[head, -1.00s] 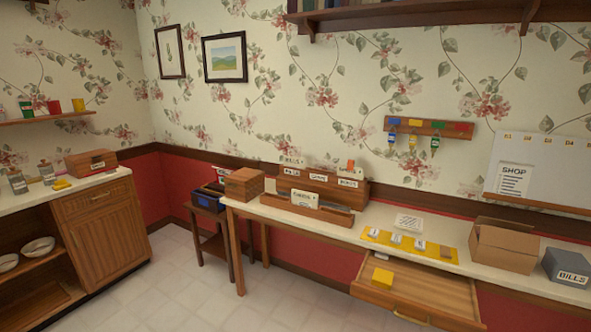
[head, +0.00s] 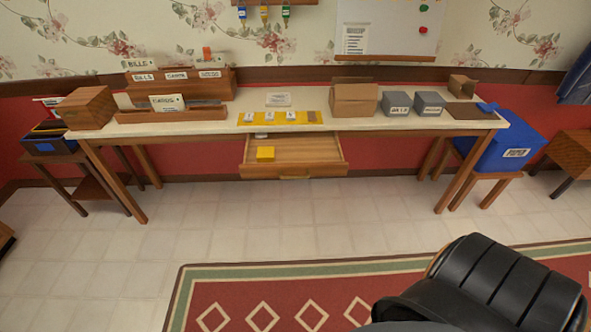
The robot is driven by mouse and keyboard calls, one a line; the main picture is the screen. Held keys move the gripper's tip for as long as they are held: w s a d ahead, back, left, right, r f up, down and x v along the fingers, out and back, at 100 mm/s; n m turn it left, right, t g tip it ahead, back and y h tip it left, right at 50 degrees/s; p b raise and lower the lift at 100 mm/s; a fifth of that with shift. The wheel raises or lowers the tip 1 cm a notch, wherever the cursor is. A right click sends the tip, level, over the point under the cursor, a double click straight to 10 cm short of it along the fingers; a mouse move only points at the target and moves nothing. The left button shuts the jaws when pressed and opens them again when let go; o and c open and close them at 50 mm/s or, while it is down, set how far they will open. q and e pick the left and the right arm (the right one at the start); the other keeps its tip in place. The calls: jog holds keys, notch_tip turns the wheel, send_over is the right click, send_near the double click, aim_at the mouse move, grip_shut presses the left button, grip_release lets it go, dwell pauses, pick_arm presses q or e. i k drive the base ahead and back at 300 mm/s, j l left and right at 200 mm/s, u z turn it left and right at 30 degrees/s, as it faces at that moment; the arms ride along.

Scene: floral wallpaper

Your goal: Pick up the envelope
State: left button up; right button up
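A flat white paper with faint print (head: 278,99) lies on the long table (head: 215,127), behind the yellow strip; it may be the envelope, but it is too small to tell. I cannot tell whether any of these is an envelope. Neither of my grippers is in view.
A drawer (head: 325,160) stands open below the table, with a yellow block (head: 265,153) inside. A cardboard box (head: 354,100) and grey boxes (head: 428,104) stand on the table. A blue bin (head: 512,147) is at right.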

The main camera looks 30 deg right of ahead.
aim_at(147, 64)
jog(key=i+j+z, duration=0.3)
jog(key=i+j, duration=0.7)
jog(key=i, duration=0.4)
jog(key=i+j+z, duration=0.3)
jog(key=i+j, duration=0.95)
jog(key=j, duration=0.1)
